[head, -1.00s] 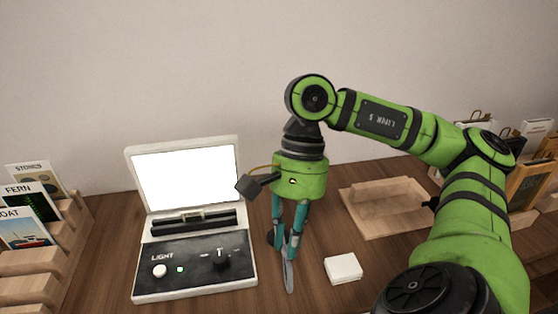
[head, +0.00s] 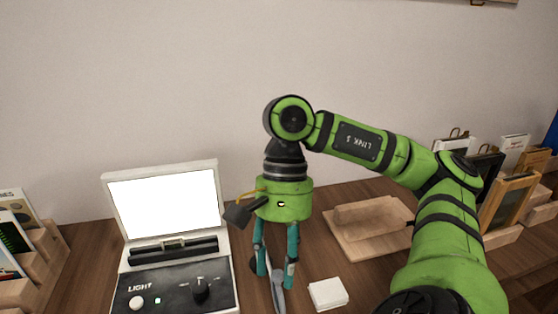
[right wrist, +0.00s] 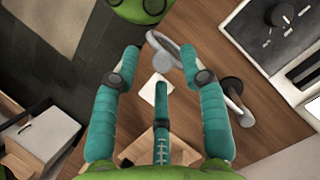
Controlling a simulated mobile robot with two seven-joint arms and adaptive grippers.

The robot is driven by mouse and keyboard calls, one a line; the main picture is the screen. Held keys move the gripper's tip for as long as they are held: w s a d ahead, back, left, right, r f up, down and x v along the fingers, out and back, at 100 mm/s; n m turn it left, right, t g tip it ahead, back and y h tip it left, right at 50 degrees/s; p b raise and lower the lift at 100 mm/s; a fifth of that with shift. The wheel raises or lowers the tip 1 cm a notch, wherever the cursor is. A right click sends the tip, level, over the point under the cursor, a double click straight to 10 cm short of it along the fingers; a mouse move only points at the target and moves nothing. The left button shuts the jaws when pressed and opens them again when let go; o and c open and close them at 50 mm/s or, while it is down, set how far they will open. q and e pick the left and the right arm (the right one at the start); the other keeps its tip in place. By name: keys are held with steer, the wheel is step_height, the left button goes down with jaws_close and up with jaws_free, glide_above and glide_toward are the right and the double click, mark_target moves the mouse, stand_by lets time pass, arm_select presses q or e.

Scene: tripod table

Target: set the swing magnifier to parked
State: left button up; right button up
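The swing magnifier shows best in the right wrist view, where its grey ring and arm (right wrist: 160,42) lie beyond my fingertips and a dark round knob (right wrist: 232,87) sits to the right. In the head view, its grey part (head: 278,296) shows low behind and below my fingers; the rest is mostly hidden. My right gripper (head: 276,272) points down over it, its teal fingers spread apart with nothing visibly held; it also shows in the right wrist view (right wrist: 160,62). I cannot tell whether a finger touches the magnifier. My left gripper is not in view.
A light box (head: 120,282) with a lit white panel stands left of my right gripper. A small white block (head: 328,293) lies just right of it. A wooden tray (head: 350,250) lies behind right, with framed items beyond. A card rack (head: 40,270) stands at far left.

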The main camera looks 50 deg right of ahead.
steer(key=w+d+r, duration=0.2)
steer(key=w+d, duration=0.1)
steer(key=d, duration=0.3)
steer(key=w+d+r, duration=0.2)
steer(key=w+d, duration=0.2)
steer(key=d, duration=0.1)
steer(key=shift+w+d+r, duration=0.25)
steer(key=shift+d+r, duration=0.05)
steer(key=shift+d, duration=0.1)
stand_by(1.0)
stand_by(0.5)
